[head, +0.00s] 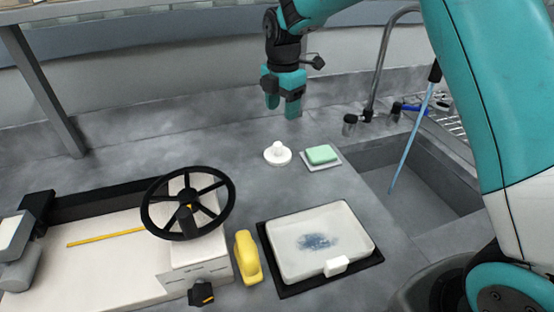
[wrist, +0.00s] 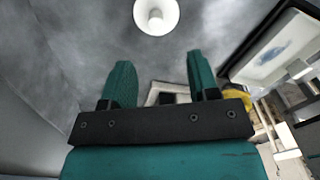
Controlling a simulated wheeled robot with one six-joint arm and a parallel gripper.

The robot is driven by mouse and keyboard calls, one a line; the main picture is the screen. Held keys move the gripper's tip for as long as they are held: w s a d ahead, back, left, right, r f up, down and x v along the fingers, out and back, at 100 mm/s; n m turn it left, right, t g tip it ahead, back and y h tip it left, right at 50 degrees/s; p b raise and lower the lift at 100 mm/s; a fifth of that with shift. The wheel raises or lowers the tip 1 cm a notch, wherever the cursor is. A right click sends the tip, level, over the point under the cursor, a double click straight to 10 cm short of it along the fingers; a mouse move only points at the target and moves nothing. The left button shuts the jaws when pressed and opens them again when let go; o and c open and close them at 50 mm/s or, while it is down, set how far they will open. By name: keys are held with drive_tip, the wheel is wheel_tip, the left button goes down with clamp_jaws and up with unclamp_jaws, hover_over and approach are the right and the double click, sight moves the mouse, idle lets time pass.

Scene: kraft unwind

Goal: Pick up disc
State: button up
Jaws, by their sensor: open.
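A round white disc (head: 277,155) with a raised knob in its middle lies flat on the grey counter, left of a green block. It also shows at the top of the wrist view (wrist: 156,14), ahead of the fingertips. My gripper (head: 283,108) is open and empty, above the counter and behind the disc in the head view. Its two teal fingers also show apart in the wrist view (wrist: 159,63), with nothing between them. The gripper does not touch the disc.
The green block (head: 321,154) sits on a pale dish right of the disc. A white tray (head: 358,236) on a black mat, a yellow object (head: 248,257) and a black handwheel (head: 149,222) stand nearer. The sink (head: 425,190) and tap (head: 378,65) are right. Counter left of the disc is clear.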

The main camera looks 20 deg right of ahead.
sight(278, 143)
drive_tip(key=f, duration=0.3)
drive_tip(key=f+p, duration=0.1)
drive_tip(key=f, duration=0.3)
drive_tip(key=shift+w+a, duration=0.1)
drive_tip(key=shift+w, duration=0.1)
drive_tip(key=f+p, duration=0.1)
drive_tip(key=f, duration=0.1)
drive_tip(key=f+p, duration=0.1)
drive_tip(key=f, duration=0.1)
drive_tip(key=shift+a, duration=0.4)
drive_tip(key=shift+f, duration=0.65)
clamp_jaws()
